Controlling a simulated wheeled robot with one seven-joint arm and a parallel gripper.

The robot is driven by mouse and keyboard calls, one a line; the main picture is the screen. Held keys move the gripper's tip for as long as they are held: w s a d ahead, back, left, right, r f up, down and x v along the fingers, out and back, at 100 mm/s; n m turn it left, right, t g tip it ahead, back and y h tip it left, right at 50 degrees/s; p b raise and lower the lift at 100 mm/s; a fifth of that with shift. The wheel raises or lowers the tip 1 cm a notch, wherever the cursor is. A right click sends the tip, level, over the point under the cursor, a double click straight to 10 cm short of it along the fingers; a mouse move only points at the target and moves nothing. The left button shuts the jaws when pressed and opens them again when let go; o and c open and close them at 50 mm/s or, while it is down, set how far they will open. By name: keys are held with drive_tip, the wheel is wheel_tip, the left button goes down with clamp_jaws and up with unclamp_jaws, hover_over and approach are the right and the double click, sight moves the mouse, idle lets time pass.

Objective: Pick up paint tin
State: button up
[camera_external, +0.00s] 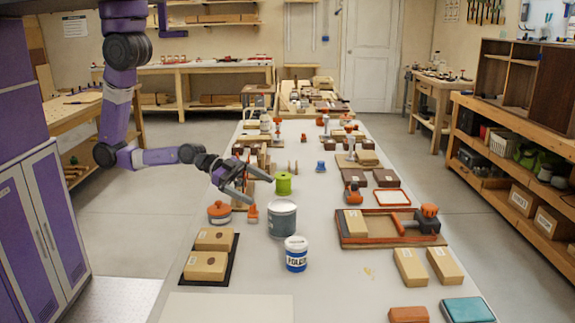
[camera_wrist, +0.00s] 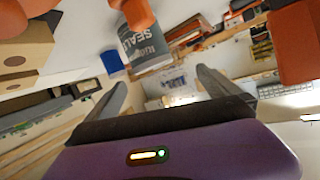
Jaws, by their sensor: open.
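A large grey tin (camera_external: 282,219) stands upright in the middle of the bench. In the wrist view a grey tin (camera_wrist: 146,45) has a label with letters like "SEAL". A smaller white and blue tin (camera_external: 296,254) stands in front of it, and a green spool-like item (camera_external: 283,184) behind. I cannot tell for certain which tin is the paint tin. My gripper (camera_external: 262,189) is open and empty, above the bench to the left of and behind the grey tin. Its fingers (camera_wrist: 162,80) show in the wrist view, apart from the tin.
An orange lidded pot (camera_external: 219,212) and a small orange item (camera_external: 253,213) stand left of the grey tin. Boxes on a black tray (camera_external: 233,262) lie front left. A wooden tray (camera_external: 376,240) with an orange-headed tool is to the right.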

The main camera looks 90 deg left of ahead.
sight(295, 223)
drive_tip(key=shift+n+g+h, duration=0.3)
drive_tip(key=shift+g+h, duration=0.1)
drive_tip(key=shift+g, duration=0.2)
drive_tip(key=f, duration=0.1)
drive_tip(key=w+d+f, duration=0.1)
drive_tip(key=f+b, duration=0.1)
drive_tip(key=shift+w+d+f, duration=0.3)
drive_tip(key=shift+d, duration=0.05)
drive_tip(key=shift+w+d+f, duration=0.15)
drive_tip(key=shift+w+d, duration=0.05)
drive_tip(key=shift+p+x, duration=0.6)
drive_tip(key=shift+x, duration=3.15)
drive_tip(key=shift+a, duration=0.15)
drive_tip(key=c, duration=2)
drive_tip(key=shift+w, duration=0.1)
drive_tip(key=shift+c, duration=0.2)
